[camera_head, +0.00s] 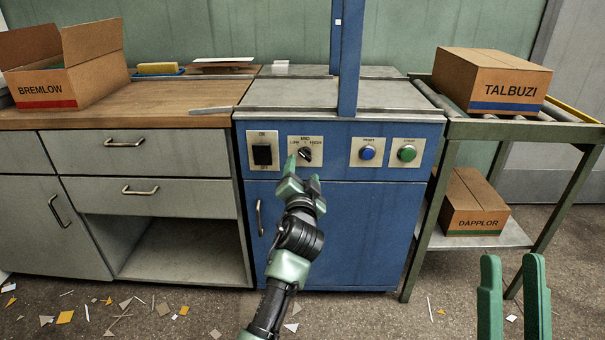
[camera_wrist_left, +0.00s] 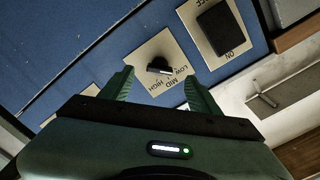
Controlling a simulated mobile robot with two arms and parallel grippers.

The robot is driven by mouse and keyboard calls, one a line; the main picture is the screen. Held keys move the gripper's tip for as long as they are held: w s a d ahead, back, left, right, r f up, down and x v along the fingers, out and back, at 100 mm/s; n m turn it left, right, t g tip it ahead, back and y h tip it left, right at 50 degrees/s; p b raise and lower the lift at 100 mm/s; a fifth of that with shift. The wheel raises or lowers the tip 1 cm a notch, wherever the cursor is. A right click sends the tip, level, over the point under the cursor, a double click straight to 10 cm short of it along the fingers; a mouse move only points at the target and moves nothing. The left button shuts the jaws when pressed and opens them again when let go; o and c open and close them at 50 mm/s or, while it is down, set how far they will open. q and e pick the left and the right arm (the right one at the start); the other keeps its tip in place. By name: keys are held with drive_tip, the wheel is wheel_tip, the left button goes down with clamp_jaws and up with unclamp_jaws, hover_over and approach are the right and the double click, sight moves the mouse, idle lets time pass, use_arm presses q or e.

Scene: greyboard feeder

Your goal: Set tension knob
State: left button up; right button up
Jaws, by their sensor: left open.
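The tension knob (camera_head: 305,153) is a small black knob on a pale plate marked LOW, MID and HIGH, on the blue machine's front panel. It also shows in the left wrist view (camera_wrist_left: 158,66), ahead of and between the fingertips. I cannot tell surely which mark it points to. My left gripper (camera_head: 303,170) is open and empty in front of the knob, slightly below it in the head view. Its green fingers also show in the left wrist view (camera_wrist_left: 157,82), one on each side, with no visible contact. My right gripper (camera_head: 512,260) is open and empty at the lower right.
A black ON/OFF switch (camera_head: 262,155) sits left of the knob; a blue button (camera_head: 367,153) and a green button (camera_head: 407,153) sit right. A blue post (camera_head: 349,60) rises above the panel. A roller stand (camera_head: 448,150) holding boxes stands to the right.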

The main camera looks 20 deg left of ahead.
use_arm(q)
drive_tip(key=shift+v, duration=1.2)
use_arm(e)
drive_tip(key=shift+w+a+f+g+h, duration=0.15)
drive_tip(key=shift+w+f+g+h, duration=0.35)
drive_tip(key=shift+w+f+g, duration=0.45)
drive_tip(key=shift+w, duration=0.15)
